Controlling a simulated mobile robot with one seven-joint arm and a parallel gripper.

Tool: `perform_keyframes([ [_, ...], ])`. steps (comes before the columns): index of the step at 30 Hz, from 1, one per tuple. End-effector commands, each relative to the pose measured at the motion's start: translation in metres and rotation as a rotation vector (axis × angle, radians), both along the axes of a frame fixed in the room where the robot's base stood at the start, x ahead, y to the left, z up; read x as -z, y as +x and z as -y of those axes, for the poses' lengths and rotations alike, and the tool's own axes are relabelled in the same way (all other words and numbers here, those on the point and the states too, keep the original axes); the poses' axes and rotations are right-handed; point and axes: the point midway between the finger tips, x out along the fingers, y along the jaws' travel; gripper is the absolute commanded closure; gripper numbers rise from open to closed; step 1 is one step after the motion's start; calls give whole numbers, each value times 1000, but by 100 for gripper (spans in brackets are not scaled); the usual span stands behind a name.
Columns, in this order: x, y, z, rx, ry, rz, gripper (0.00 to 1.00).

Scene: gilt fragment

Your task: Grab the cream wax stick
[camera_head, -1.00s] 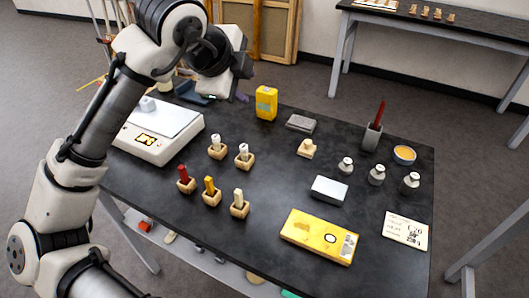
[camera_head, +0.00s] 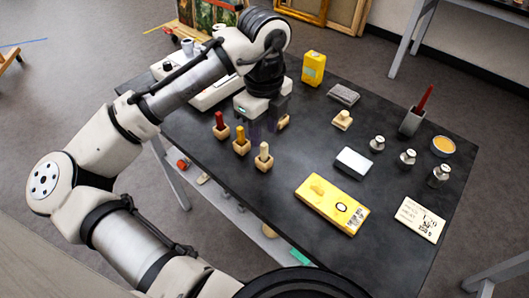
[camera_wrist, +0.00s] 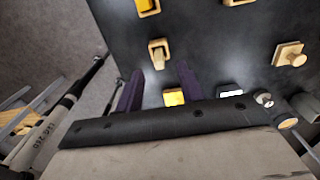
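The cream wax stick (camera_head: 264,149) stands upright in a small wooden block, at the right end of a front row with a red stick (camera_head: 219,119) and a yellow stick (camera_head: 240,133). In the wrist view the cream stick (camera_wrist: 157,49) shows in its block, seen between and beyond my fingertips. My gripper (camera_head: 262,122) points down over the table behind the front row, apart from the cream stick. My gripper hides most of the back row of blocks.
A yellow flat box (camera_head: 332,203), a white block (camera_head: 353,161), a wooden knob piece (camera_head: 342,119) and several metal weights (camera_head: 408,157) lie to the right. A tall yellow box (camera_head: 313,68) stands behind. The dark table (camera_head: 290,185) is bare just right of the cream stick.

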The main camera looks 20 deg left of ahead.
Motion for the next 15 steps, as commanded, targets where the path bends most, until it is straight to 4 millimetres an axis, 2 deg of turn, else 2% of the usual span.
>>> perform_keyframes([
  [7,17,-1,0,-1,0,0,62],
  [15,55,-3,1,-1,-1,1,62],
])
